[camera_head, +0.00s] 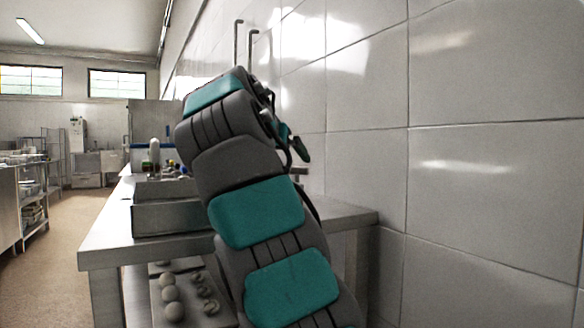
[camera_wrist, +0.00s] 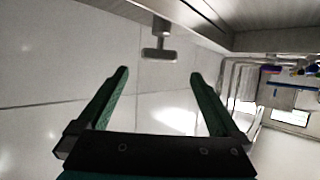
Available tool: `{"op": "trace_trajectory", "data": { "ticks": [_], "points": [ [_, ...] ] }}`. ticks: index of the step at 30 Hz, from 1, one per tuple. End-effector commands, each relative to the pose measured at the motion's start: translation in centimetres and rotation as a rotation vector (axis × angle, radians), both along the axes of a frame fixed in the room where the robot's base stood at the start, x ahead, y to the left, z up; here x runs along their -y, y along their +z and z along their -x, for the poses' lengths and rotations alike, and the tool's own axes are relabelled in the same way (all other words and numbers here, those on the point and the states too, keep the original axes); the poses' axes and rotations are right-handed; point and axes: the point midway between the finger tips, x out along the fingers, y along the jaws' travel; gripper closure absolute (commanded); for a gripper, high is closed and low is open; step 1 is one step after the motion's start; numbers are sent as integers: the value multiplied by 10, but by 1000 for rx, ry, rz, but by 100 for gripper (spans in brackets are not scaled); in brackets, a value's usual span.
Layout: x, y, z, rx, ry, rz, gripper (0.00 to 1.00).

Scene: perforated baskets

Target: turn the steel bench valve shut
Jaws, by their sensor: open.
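The steel valve shows in the wrist view as a T-shaped handle (camera_wrist: 159,54) on a short stem. The stem comes from the top of the view, beside the steel bench surface (camera_wrist: 265,41). My gripper (camera_wrist: 159,76) is open, its two green fingers spread wide with nothing between them. The handle lies beyond the fingertips, roughly centred on the gap and apart from both fingers. In the head view my teal and grey arm reaches over the bench (camera_head: 105,243), and my gripper (camera_head: 301,146) is partly hidden behind it. A small steel piece (camera_head: 299,171) shows there, perhaps the valve handle.
A steel basket (camera_head: 165,220) stands on the bench left of my arm, with small coloured items behind it. Round objects (camera_head: 171,295) lie on the lower shelf. The tiled wall (camera_head: 480,170) is close on the right. Open floor (camera_head: 70,235) lies to the left.

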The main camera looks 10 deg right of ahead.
Motion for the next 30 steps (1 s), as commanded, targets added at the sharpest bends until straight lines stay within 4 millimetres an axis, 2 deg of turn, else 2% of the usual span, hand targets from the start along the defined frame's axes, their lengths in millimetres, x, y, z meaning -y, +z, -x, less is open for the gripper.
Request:
{"op": "trace_trajectory", "data": {
  "ticks": [15, 25, 30],
  "points": [
    [30, -25, -54, 0, 0, -1, 0],
    [33, -29, -60, -1, 0, 0, 0],
    [33, -29, -60, -1, 0, 0, 18]
  ]
}}
